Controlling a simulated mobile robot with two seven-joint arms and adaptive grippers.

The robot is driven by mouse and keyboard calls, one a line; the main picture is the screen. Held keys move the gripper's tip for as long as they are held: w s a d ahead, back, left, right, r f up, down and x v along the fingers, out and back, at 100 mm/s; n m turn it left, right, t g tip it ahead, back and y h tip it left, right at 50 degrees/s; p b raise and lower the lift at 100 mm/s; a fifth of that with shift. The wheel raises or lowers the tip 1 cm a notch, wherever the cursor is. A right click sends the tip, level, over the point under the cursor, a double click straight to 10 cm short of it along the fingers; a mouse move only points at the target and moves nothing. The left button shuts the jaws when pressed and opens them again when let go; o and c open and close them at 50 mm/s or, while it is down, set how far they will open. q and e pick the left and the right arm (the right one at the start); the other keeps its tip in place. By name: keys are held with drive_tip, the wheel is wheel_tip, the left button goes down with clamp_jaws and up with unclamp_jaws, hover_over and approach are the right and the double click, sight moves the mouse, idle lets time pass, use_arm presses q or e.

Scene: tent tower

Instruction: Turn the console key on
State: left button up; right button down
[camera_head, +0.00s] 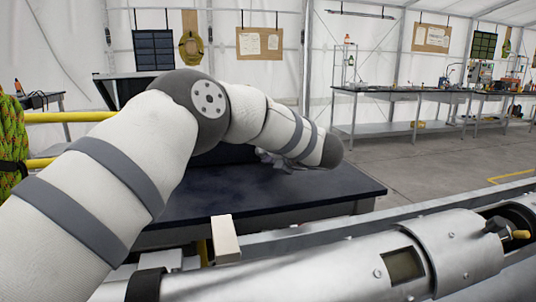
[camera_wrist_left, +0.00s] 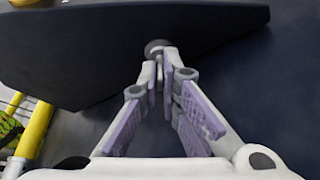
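The console (camera_wrist_left: 90,50) is the dark panel across the top of the left wrist view. A small round grey and dark piece, which looks like the console key (camera_wrist_left: 157,47), sits at its lower edge. My left gripper (camera_wrist_left: 160,78) has its purple-padded fingers drawn close together just below the round piece, with a thin grey part between the tips. It looks shut on the key, though the contact is small. In the head view my left arm hides most of the console, and the gripper (camera_head: 272,159) shows only partly behind the wrist. My right gripper is not in view.
A dark tabletop (camera_head: 330,186) lies below the left gripper. A large metal cylinder (camera_head: 350,268) lies across the front right. Yellow rails (camera_head: 72,117) and a green rope (camera_head: 12,135) are at the left. Workbenches (camera_head: 400,92) stand farther back, with open floor before them.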

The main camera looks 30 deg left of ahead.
use_arm(q)
drive_tip(key=shift+o, duration=1.3)
